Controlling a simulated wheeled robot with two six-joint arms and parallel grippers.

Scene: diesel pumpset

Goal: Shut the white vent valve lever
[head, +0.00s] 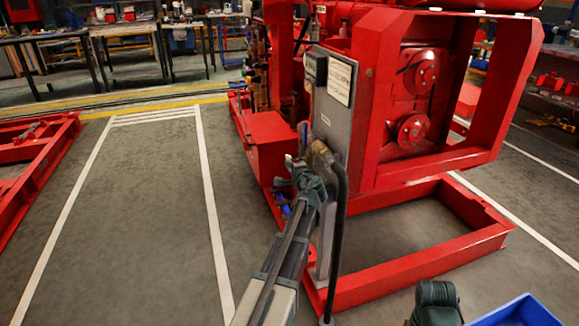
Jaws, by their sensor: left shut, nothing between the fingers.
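My left gripper (292,168) is shut and empty. Its arm reaches up from the bottom centre, and its tip is beside the lower left edge of the grey panel (335,105) on the red pumpset (385,100). A brownish fitting (320,154) with a dark bent pipe (341,200) below it is just right of the gripper. I cannot make out a white lever; the gripper and arm cover part of this area. My right gripper is not in view.
The red base frame (420,262) runs along the floor below the pumpset. A red box (272,143) stands left of the gripper. A blue bin (520,313) is at the lower right. The marked floor (150,210) at left is clear.

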